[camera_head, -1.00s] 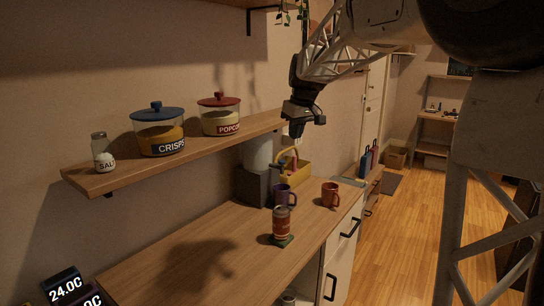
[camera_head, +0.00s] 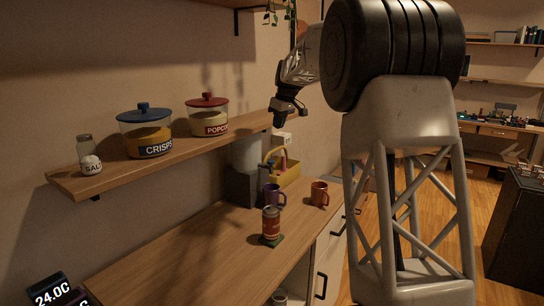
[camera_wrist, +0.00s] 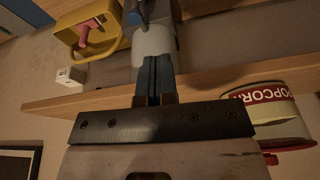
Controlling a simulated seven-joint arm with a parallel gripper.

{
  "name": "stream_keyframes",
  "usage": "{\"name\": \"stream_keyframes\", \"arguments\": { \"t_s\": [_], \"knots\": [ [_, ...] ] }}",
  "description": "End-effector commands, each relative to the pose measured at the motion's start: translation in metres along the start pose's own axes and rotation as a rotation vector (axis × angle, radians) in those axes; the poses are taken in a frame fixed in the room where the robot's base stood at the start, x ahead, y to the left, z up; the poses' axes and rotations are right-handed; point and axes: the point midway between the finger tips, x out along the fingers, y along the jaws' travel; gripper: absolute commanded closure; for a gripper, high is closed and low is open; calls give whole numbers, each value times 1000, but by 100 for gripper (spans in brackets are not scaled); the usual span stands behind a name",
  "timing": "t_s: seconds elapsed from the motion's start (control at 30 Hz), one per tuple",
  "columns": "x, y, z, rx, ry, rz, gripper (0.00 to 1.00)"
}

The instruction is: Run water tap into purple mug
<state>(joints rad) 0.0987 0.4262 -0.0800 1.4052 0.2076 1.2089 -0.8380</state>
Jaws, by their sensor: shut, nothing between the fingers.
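The purple mug (camera_head: 273,194) stands upright on the wooden counter, close to the right front of the water dispenser. The dispenser has a dark grey base (camera_head: 241,187) and a pale tank (camera_head: 246,153), partly under the shelf. The tap itself is not clear in the head view. In the wrist view, a pale and grey dispenser body (camera_wrist: 150,42) with a small blue part (camera_wrist: 137,19) shows beyond my fingers. My gripper (camera_head: 291,120) is shut and empty, pointing down in the air above the mug and beside the shelf's end. I cannot make out the mug in the wrist view.
The wall shelf (camera_head: 170,160) holds a salt shaker (camera_head: 89,155), a crisps jar (camera_head: 147,133) and a popcorn jar (camera_head: 208,117).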

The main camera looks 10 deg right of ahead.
Motion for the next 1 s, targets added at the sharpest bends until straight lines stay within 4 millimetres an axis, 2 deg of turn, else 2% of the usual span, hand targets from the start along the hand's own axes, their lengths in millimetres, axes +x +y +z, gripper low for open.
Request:
{"name": "stream_keyframes", "arguments": {
  "t_s": [0.2,0.4,0.6,1.0],
  "knots": [
    [18,30,-21,-46,7,-10,100],
    [31,50,-35,-79,14,-18,100],
    [38,59,-41,-97,18,-21,100],
    [38,61,-42,-100,18,-21,100]
  ]
}}
